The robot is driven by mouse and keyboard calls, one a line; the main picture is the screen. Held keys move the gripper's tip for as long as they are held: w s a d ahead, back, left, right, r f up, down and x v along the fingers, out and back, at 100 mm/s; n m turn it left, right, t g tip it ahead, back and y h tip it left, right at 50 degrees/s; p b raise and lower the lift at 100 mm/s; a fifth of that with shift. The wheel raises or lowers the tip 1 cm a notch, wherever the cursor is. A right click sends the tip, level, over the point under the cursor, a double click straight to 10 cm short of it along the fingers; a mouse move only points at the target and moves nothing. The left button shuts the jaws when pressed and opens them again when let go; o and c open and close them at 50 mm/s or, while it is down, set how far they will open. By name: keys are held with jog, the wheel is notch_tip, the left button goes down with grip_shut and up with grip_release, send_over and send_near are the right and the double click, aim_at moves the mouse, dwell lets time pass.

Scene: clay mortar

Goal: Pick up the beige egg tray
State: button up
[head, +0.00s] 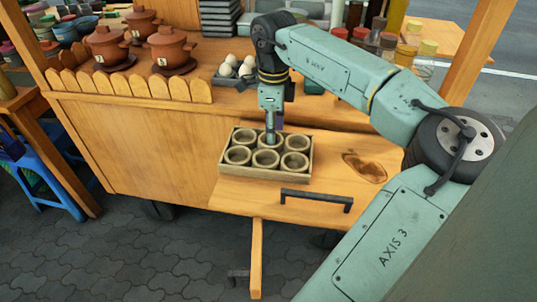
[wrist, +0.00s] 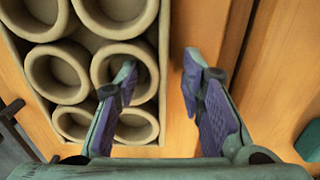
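The beige egg tray (head: 265,175) is a rectangular tray with round cups in two rows, lying on the wooden counter in the head view. Its cups look empty. In the wrist view the tray (wrist: 163,35) fills the upper left. My gripper (head: 270,140) points down at the tray's far side. In the wrist view my gripper (wrist: 160,70) is open, with nothing between its purple pads but the tray's side wall below. The left finger is over a cup and the right finger is outside the wall, over wood. I cannot tell whether the fingertips touch the tray.
A dark tray of white eggs (head: 229,82) stands on the upper shelf behind. Brown pots (head: 172,48) stand on the shelf to the left. A black handle (head: 316,199) sits at the counter's front. Jars (head: 409,50) stand at the back right. Bare wood lies right of the tray.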

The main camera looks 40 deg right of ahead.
grip_shut()
dwell(0.4)
